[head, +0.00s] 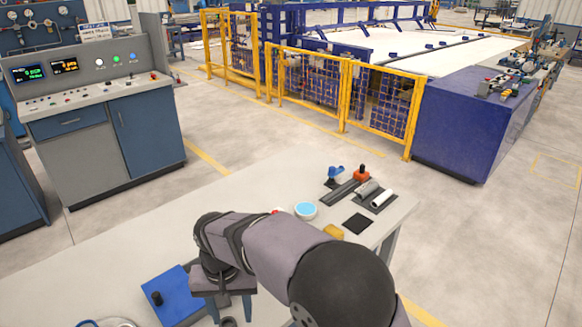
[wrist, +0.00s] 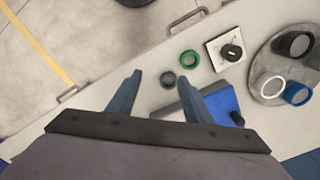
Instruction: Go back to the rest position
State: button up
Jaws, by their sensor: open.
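My gripper (head: 230,306) is open and empty, pointing down over the near left part of the table. In the wrist view its two blue-grey fingers (wrist: 158,90) are spread apart, with nothing between them. A dark ring (wrist: 168,79) lies on the table just past the fingertips. A green ring (wrist: 190,57) lies a little farther off. My arm hides part of the table in the head view. The pipes (head: 382,198), short grey and white tubes, lie on a dark holder at the table's far right, away from my gripper.
A blue block (head: 172,294) with a black knob stands beside my gripper. A round tray (wrist: 257,68) holds black, white and blue rings. A white plate (wrist: 214,53) carries a black knob. A light-blue round dish (head: 306,210) stands behind my arm.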

jog(key=s+d, duration=0.1)
jog(key=d, duration=1.6)
jog(key=s+d+f+m, duration=0.1)
jog(key=s+d, duration=0.9)
jog(key=d, duration=0.2)
jog(key=shift+d+f, duration=0.15)
jog(key=shift+d, duration=0.25)
